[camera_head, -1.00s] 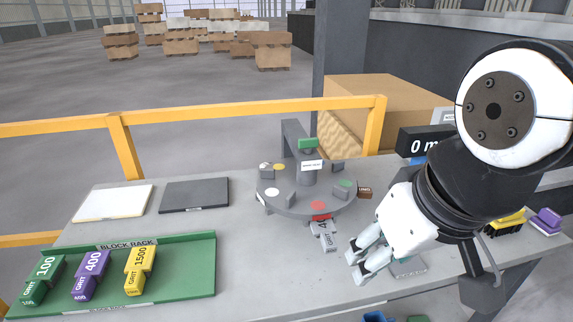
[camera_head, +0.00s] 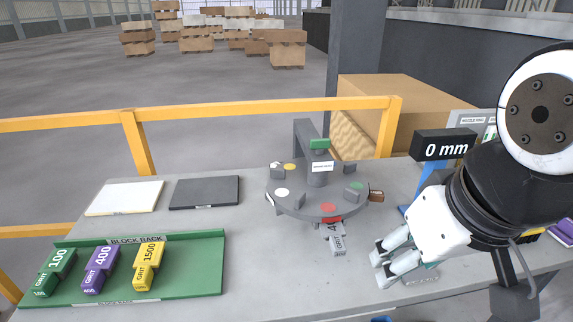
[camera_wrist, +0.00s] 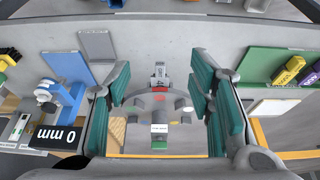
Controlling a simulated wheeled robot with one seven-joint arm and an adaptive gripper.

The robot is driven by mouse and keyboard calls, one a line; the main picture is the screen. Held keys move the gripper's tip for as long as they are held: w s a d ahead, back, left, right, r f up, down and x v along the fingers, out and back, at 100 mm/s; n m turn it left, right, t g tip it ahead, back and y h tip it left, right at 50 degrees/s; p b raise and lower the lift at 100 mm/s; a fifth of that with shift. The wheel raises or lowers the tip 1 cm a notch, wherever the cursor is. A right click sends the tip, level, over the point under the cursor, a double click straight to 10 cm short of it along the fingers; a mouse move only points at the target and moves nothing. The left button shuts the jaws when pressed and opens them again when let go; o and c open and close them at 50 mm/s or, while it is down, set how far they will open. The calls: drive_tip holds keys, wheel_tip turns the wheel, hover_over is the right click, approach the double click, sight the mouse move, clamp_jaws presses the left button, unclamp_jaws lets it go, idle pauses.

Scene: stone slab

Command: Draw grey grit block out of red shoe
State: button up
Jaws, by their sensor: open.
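The grey grit block (camera_head: 338,243) sticks out toward the front from under the red shoe (camera_head: 332,221) at the near rim of the round grey turntable (camera_head: 300,207). In the wrist view the grey block (camera_wrist: 159,72) shows between my fingers, farther off, with the red shoe (camera_wrist: 159,89) just below it. My gripper (camera_head: 380,263) is open and empty, to the right of the block and apart from it. Its green-padded fingers (camera_wrist: 160,68) frame the block in the wrist view. The block's inner end is hidden in the shoe.
A green block rack (camera_head: 205,265) at the left holds a green, a purple and a yellow block. A white plate (camera_head: 125,198) and a dark plate (camera_head: 204,192) lie behind it. A 0 mm display (camera_head: 444,146) stands at the right. The slab left of the grey block is clear.

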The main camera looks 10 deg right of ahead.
drive_tip(key=w+r+g+p, duration=0.1)
drive_tip(key=w+r, duration=0.1)
drive_tip(key=w, duration=0.2)
drive_tip(key=g+p, duration=0.3)
drive_tip(key=p, duration=0.2)
hover_over(339, 244)
wheel_tip(339, 244, down, 10)
wheel_tip(339, 244, down, 13)
drive_tip(key=shift+f+p, duration=0.1)
drive_tip(key=shift+p, duration=0.25)
clamp_jaws()
